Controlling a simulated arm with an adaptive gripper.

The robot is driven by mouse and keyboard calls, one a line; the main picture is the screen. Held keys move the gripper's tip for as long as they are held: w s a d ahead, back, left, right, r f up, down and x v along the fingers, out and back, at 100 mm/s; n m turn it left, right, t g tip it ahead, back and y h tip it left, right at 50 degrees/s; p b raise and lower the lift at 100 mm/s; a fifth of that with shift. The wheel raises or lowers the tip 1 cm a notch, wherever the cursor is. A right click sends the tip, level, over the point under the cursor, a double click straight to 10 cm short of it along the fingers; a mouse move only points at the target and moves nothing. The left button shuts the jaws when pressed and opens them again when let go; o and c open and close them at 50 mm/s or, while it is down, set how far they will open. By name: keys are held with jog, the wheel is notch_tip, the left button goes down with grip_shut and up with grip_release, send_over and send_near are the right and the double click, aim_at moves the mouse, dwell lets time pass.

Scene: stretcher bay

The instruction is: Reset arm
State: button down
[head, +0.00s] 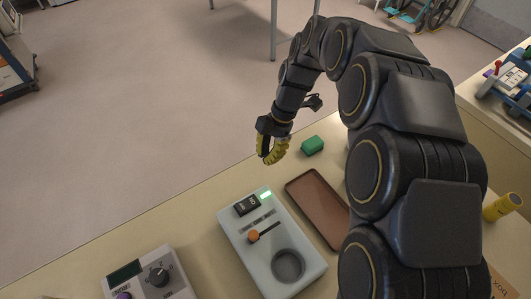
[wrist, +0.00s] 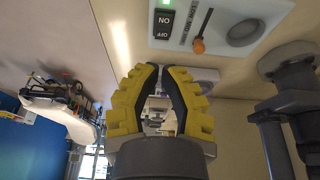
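My gripper (head: 270,160) hangs in the air near the table's far edge in the head view, left of a small green block (head: 312,146). It also shows in the wrist view (wrist: 161,68), with yellow fingers and dark inner pads. The fingertips come together and nothing is seen held between them. My dark jointed arm rises from the lower right and arches over the table. It hides part of the tabletop.
A pale switch box (head: 249,234) has a lit green lamp, an orange-knobbed lever and a round recess. Beside it lies a brown tray (head: 330,224). A dial box (head: 142,281) stands front left, a yellow cylinder (head: 500,208) at right.

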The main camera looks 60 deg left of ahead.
dwell(0.3)
jog(key=w+d+r+m, duration=0.2)
jog(key=d+r+m, duration=0.1)
jog(key=d+m, duration=0.3)
jog(key=w+d+r+m+t, duration=0.1)
jog(key=w+d+r+m, duration=0.2)
jog(key=d, duration=0.5)
jog(key=w+d+r+m, duration=0.1)
jog(key=d+r+m, duration=0.3)
jog(key=d+m, duration=0.3)
jog(key=s+d+m, duration=0.6)
jog(key=d+m, duration=0.4)
jog(key=s+d+m+t, duration=0.1)
jog(key=s+d+m, duration=0.4)
jog(key=d+m, duration=0.5)
jog(key=shift+s+d, duration=0.2)
jog(key=shift+s, duration=0.15)
